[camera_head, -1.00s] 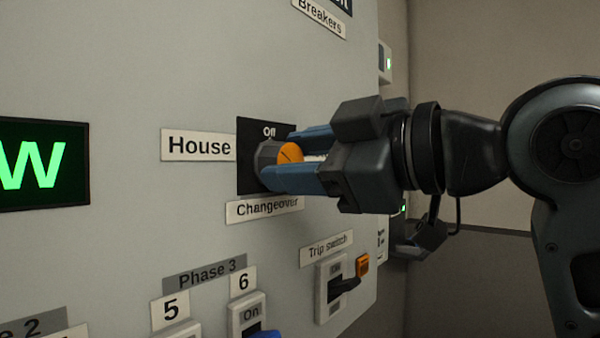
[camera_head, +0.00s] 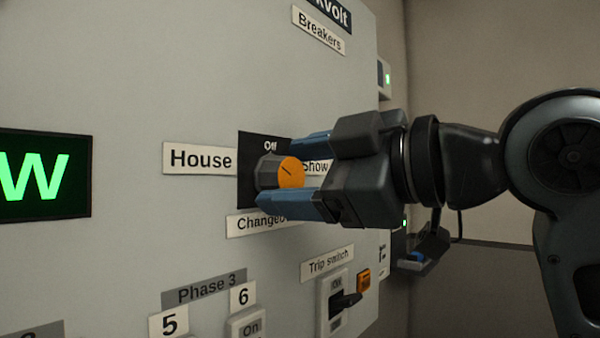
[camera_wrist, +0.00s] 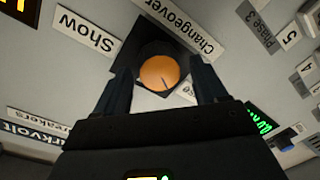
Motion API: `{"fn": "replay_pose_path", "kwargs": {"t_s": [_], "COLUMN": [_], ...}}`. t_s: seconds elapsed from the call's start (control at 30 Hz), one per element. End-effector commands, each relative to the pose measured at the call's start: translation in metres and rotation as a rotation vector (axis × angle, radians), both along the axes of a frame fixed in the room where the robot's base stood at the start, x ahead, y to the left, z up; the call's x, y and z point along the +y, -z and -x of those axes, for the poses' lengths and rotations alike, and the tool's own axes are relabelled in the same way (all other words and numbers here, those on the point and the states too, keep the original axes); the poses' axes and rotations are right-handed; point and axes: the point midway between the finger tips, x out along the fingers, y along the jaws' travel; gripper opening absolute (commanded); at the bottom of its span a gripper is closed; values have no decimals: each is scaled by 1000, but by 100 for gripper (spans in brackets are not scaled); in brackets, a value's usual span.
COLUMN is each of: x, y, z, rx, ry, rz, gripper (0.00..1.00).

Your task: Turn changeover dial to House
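The changeover dial (camera_head: 280,172) is a grey knob with an orange cap and a dark pointer line, on a black plate (camera_head: 246,150) on the grey panel. In the head view the line slants to the upper left, between Off at the top and the House label (camera_head: 200,159) at the left. My gripper (camera_head: 276,171) is open around the dial, one blue finger above and one below, with gaps to the cap. In the wrist view the orange cap (camera_wrist: 158,73) sits between the dark fingers. A finger partly covers the Changeover label (camera_head: 262,223); the Show label (camera_wrist: 86,31) is clear in the wrist view.
Below the dial is a trip switch (camera_head: 340,301) with an orange part beside it. Phase 3 breakers lie at the lower left. A green-lit display (camera_head: 38,175) is at the far left. The panel's right edge is behind my gripper.

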Motion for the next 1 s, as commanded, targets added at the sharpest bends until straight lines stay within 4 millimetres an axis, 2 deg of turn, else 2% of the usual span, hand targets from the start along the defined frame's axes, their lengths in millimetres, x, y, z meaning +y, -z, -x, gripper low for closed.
{"fn": "replay_pose_path", "kwargs": {"t_s": [0.27,0.7,1.0], "x": [-2,-52,-64], "y": [0,-4,-5], "z": [1,36,46], "rx": [0,-2,0], "ry": [1,2,0], "rz": [-2,-1,0], "gripper": [73,73,73]}}
